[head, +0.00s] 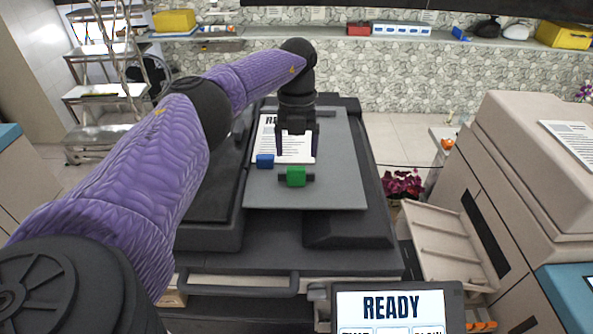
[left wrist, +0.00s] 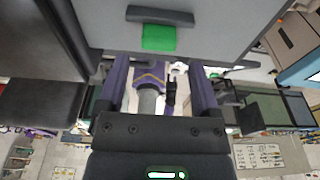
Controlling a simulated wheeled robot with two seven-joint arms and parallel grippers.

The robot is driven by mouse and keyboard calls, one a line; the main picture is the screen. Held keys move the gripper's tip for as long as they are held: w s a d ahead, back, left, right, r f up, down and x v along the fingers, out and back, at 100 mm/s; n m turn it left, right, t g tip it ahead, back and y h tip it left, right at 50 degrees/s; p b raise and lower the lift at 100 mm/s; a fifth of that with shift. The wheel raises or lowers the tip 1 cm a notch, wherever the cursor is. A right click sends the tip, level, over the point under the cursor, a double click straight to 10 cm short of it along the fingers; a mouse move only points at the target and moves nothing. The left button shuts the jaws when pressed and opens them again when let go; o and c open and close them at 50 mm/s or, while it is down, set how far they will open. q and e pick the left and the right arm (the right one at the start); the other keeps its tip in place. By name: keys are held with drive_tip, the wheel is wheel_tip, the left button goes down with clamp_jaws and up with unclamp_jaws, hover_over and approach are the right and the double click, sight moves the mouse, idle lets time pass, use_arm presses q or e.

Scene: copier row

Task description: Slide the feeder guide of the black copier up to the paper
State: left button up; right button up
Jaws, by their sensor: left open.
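The black copier (head: 230,258) stands in front of me with a grey feeder tray (head: 340,190) on top. A white printed sheet (head: 267,138) lies on the tray, partly hidden by my gripper. A green tab (head: 296,176) on a short dark bar sits just on the near side of the sheet, with a small gap visible. A blue tab (head: 265,161) is at the sheet's lower left. My left gripper (head: 297,143) is open and empty, pointing down over the sheet, beyond the green tab. The left wrist view shows the green tab (left wrist: 158,37) ahead of the spread fingers (left wrist: 160,68).
A screen reading READY (head: 390,308) is at the front. A beige copier (head: 540,160) with an outstretched tray (head: 450,240) stands to the right. A metal step ladder (head: 100,92) is at the back left. A shelf (head: 330,36) runs along the back wall.

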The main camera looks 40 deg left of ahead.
sight(296, 167)
use_arm(q)
drive_tip(key=shift+f, duration=0.3)
drive_tip(key=f+b, duration=0.5)
drive_tip(key=shift+s+d+f, duration=0.2)
drive_tip(key=shift+s, duration=0.15)
drive_tip(key=shift+d+f+b, duration=0.1)
drive_tip(key=shift+f+b, duration=0.3)
drive_tip(key=shift+b, duration=0.05)
drive_tip(key=shift+c, duration=0.3)
clamp_jaws()
drive_tip(key=shift+o, duration=0.3)
unclamp_jaws()
drive_tip(key=shift+r, duration=0.1)
